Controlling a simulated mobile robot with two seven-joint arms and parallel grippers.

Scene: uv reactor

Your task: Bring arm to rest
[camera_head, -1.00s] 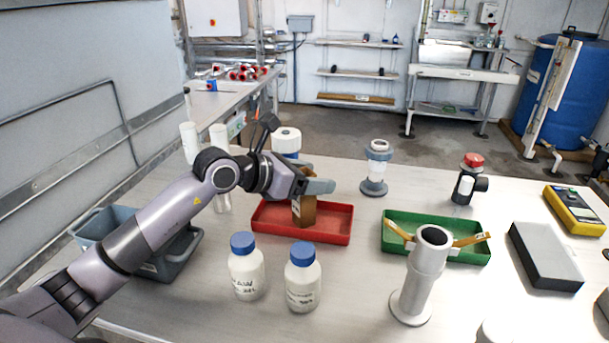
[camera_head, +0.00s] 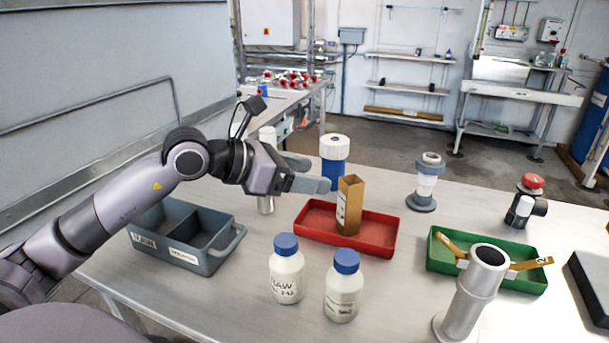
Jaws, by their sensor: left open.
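My left arm (camera_head: 125,208) reaches in from the left over the table. Its gripper (camera_head: 312,173) is open and empty, held above the table. It is left of a brown upright box (camera_head: 348,205) that stands in a red tray (camera_head: 386,239), apart from it. The gripper's fingers lie in front of part of a white and blue container (camera_head: 335,160) behind them. My right gripper does not show.
A grey two-part caddy (camera_head: 205,266) stands below my left arm. Two blue-capped bottles (camera_head: 287,272) (camera_head: 343,290) stand in front of the red tray. A green tray (camera_head: 440,260), a grey upright tube (camera_head: 475,295) and a red-capped fitting (camera_head: 524,203) are at the right.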

